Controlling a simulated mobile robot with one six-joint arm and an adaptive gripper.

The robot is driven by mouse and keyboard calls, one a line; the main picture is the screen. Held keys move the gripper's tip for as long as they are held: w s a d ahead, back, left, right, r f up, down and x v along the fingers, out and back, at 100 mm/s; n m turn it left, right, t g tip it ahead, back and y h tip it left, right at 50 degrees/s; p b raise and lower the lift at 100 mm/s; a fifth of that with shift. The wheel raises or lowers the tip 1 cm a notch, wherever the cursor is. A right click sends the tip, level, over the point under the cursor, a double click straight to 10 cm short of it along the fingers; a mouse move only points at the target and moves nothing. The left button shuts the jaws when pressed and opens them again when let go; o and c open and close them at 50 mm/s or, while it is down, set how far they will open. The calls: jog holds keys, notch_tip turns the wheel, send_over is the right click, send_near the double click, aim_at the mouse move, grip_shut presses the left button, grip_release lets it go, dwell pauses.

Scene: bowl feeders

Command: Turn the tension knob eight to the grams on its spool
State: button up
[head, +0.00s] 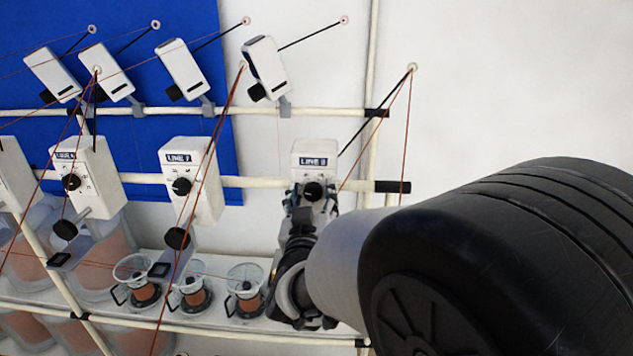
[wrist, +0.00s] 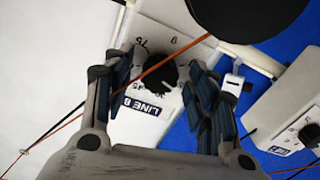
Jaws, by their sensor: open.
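The LINE 8 tension box (head: 316,161) is white with a blue label. Its black tension knob (head: 313,191) shows just above my gripper (head: 303,213) in the head view. In the wrist view the box (wrist: 140,128) appears upside down, and the black knob (wrist: 158,77) lies between the open fingers of my gripper (wrist: 161,68). I see a gap on both sides; the depth to the knob is hard to judge. Small dial numbers surround the knob, too small to read surely. The pointer setting is unclear. No grams label is readable on any spool, and my arm hides the shelf below LINE 8.
The LINE 7 box (head: 191,170) hangs to the left with its own knob. Copper spools (head: 246,303) stand on the shelf below. An orange wire (wrist: 180,59) crosses in front of the LINE 8 box. White pipes run behind. The wall at upper right is clear.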

jog(key=c, duration=1)
jog(key=shift+c, duration=0.2)
jog(key=shift+m+b, duration=0.3)
jog(key=shift+b, duration=0.25)
jog(key=m+b, duration=0.1)
jog(key=b, duration=0.1)
jog(key=m+b, duration=0.2)
jog(key=b, duration=0.1)
jog(key=shift+f+m+b, duration=0.25)
jog(key=shift+m+b, duration=0.05)
jog(key=m+b, duration=0.5)
jog(key=b, duration=0.1)
jog(key=m+b, duration=0.5)
jog(key=shift+r+m, duration=0.1)
jog(key=shift+m, duration=0.3)
jog(key=m+b, duration=0.3)
jog(key=m, duration=0.1)
jog(key=shift+r+m+b, duration=0.15)
jog(key=shift+m+b, duration=0.15)
jog(key=shift+m, duration=0.1)
